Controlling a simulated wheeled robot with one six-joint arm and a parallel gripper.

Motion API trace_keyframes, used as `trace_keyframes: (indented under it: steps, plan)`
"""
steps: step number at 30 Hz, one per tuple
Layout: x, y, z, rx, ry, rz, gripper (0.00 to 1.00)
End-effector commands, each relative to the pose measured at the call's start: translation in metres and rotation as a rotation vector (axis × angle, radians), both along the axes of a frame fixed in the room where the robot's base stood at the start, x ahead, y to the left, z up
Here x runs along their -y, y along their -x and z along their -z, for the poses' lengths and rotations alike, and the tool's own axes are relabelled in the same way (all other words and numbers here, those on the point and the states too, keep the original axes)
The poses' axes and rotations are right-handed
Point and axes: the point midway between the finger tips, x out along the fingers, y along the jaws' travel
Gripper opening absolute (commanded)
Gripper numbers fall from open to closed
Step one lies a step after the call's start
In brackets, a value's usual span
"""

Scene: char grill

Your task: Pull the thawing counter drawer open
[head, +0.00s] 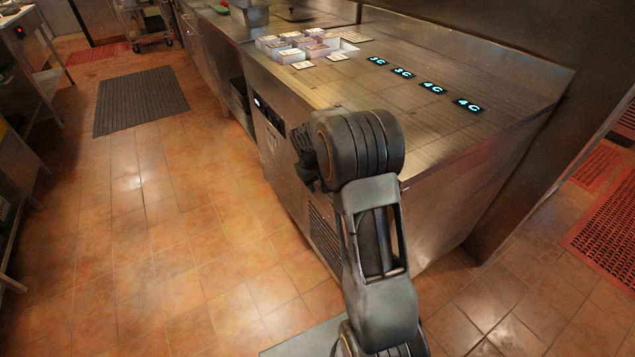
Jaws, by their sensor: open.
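The stainless steel thawing counter (440,140) stands at the centre right. Its front faces left over the tiled floor and is seen at a steep angle. A dark panel with a small lit display (257,103) sits high on that front. The drawer front (272,150) appears flush with the counter, though its edges are hard to make out and my arm hides part of it. My gripper (304,158) is open, small and dark, beside the counter front at the left of my wrist. I cannot tell whether it touches the counter; no held object shows.
Several small white packages (300,47) lie on the counter top, with lit temperature displays (432,88) to their right. A dark mat (141,100) lies on the floor at the left. The tiled floor (190,220) before the counter is clear. Shelving (20,150) lines the left edge.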

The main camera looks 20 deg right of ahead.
Motion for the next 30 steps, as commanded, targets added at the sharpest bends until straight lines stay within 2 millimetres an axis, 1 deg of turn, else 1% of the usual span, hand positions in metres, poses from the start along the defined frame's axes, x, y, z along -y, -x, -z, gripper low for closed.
trace_keyframes:
  steps: [3,15,17,26,30]
  plan:
    - [0.0,0.0001,-0.0001,0.0,0.0,0.0,0.43]
    - [-0.0001,0.0001,-0.0004,0.0,0.0,0.0,0.05]
    - [-0.0001,0.0001,-0.0004,0.0,0.0,0.0,0.0]
    - [-0.0004,0.0,-0.0004,0.0,0.0,0.0,0.0]
    - [-0.0058,0.0006,-0.0008,0.0,0.0,-0.002,0.0]
